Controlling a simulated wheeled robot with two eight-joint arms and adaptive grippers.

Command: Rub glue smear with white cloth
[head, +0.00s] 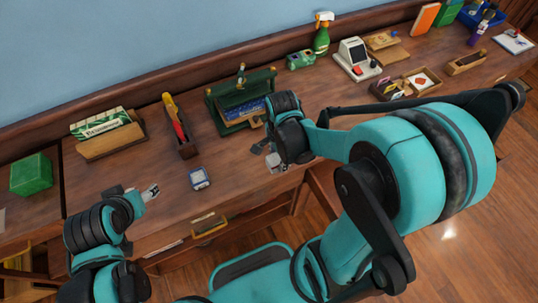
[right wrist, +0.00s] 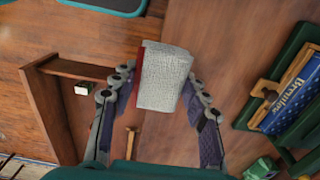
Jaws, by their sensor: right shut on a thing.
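My right gripper (head: 271,156) is over the front edge of the wooden desk (head: 235,165), below the green rack. In the right wrist view my right gripper (right wrist: 160,85) is shut on the white cloth (right wrist: 163,78), a pale woven block with a dark red edge, between its two fingers. A small pale patch of the cloth (head: 277,164) shows in the head view, mostly hidden by the gripper. My left gripper (head: 150,192) is above the desk's front left part, with its jaws too small to read. I cannot make out the glue smear in either view.
A green rack (head: 231,122) with a blue book stands just behind the right gripper. A small blue-and-white object (head: 200,179) lies between the grippers. A spray bottle (head: 322,38) stands at the back.

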